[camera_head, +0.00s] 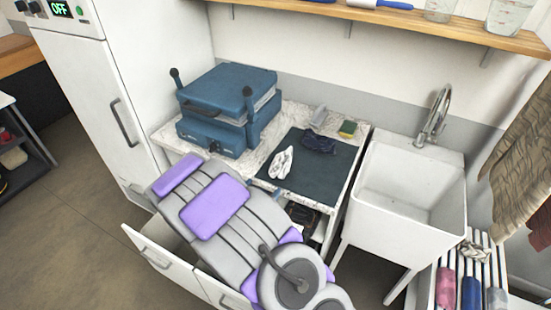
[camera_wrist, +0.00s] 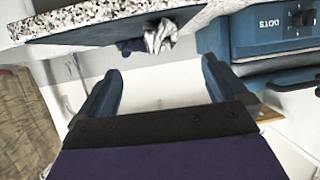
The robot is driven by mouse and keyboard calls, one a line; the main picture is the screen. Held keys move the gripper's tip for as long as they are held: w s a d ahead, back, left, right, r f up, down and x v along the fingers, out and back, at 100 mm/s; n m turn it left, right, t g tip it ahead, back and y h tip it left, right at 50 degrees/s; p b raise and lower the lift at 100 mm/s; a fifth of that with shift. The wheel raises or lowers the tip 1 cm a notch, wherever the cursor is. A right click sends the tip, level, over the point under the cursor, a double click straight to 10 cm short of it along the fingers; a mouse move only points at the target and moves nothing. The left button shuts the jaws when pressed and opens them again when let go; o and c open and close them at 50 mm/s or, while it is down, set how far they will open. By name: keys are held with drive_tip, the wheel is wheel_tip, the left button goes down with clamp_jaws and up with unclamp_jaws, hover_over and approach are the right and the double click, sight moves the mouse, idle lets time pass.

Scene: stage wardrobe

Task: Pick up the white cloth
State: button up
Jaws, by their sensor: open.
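The white cloth (camera_head: 281,163) lies crumpled on the left part of a dark mat (camera_head: 321,178) on the speckled counter. It also shows in the wrist view (camera_wrist: 160,37), at the counter's edge near the top. My gripper (camera_wrist: 160,82) is open and empty in the wrist view, with its two blue fingers wide apart. The white cloth is beyond the fingertips, with a gap between.
A blue press (camera_head: 218,137) stands left on the counter. A white sink (camera_head: 405,195) is at right. White open drawers (camera_head: 160,258) stick out at lower left.

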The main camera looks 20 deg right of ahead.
sight(275, 173)
drive_tip(key=b+x, duration=0.2)
drive_tip(key=x, duration=0.8)
drive_tip(key=shift+w+a+f, duration=0.1)
drive_tip(key=shift+a+f, duration=0.05)
drive_tip(key=shift+a, duration=0.05)
drive_tip(key=shift+b+x, duration=0.35)
drive_tip(key=shift+x, duration=0.85)
drive_tip(key=b+x, duration=0.1)
drive_tip(key=x, duration=0.1)
drive_tip(key=shift+w+d+f, duration=0.2)
drive_tip(key=shift+w, duration=0.1)
drive_tip(key=shift+w+d+f, duration=0.1)
drive_tip(key=shift+w+d, duration=0.2)
drive_tip(key=shift+d, duration=0.2)
drive_tip(key=shift+a, duration=0.1)
drive_tip(key=c, duration=0.9)
drive_tip(key=shift+o, duration=0.2)
